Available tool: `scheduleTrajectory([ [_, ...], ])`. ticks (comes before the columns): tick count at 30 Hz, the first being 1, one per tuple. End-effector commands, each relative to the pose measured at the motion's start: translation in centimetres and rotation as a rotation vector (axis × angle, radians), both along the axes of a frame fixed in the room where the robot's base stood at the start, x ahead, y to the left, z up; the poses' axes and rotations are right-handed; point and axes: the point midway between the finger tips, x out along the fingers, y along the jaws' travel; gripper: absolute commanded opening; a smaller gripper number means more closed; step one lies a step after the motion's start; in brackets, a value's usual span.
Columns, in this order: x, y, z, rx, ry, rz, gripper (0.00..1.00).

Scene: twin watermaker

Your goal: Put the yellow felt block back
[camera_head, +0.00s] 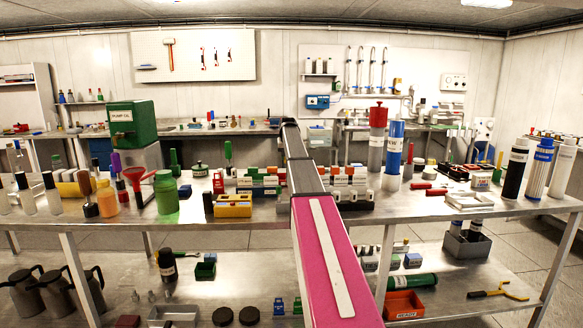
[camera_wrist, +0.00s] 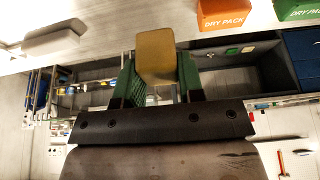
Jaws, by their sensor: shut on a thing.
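The yellow felt block (camera_wrist: 154,52) shows in the wrist view as a dull mustard block with rounded corners. My gripper (camera_wrist: 157,70) has green fingers on either side of the block and is shut on it. In the head view my arm reaches away over the middle of the near bench, and neither the gripper nor the held block can be made out there.
The wrist view shows an orange DRY PACK box (camera_wrist: 226,14), a green DRY PACK box (camera_wrist: 297,8) and a white object (camera_wrist: 52,40).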

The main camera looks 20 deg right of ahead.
Motion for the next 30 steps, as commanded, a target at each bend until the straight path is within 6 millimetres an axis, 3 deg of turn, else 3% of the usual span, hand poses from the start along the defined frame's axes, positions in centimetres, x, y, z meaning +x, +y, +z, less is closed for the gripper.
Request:
scheduleTrajectory([
  [3, 1.3, -2.0, -1.3, 0.0, 0.001, -0.001, 0.16],
  [6, 1.7, -2.8, -1.9, -0.001, 0.001, 0.001, 0.16],
  [18, 1.6, -2.9, -5.9, 0.0, 0.0, 0.001, 0.16],
  [24, 1.7, -2.9, -6.0, -0.001, -0.001, 0.001, 0.16],
  [25, 1.7, -2.9, -6.0, -0.001, -0.001, 0.001, 0.45],
  [26, 1.7, -2.9, -6.0, 0.0, 0.0, 0.001, 0.55],
  [27, 1.6, -2.9, -6.0, 0.0, 0.0, 0.001, 0.61],
  [30, 1.6, -2.9, -6.0, 0.0, 0.0, 0.001, 0.61],
])
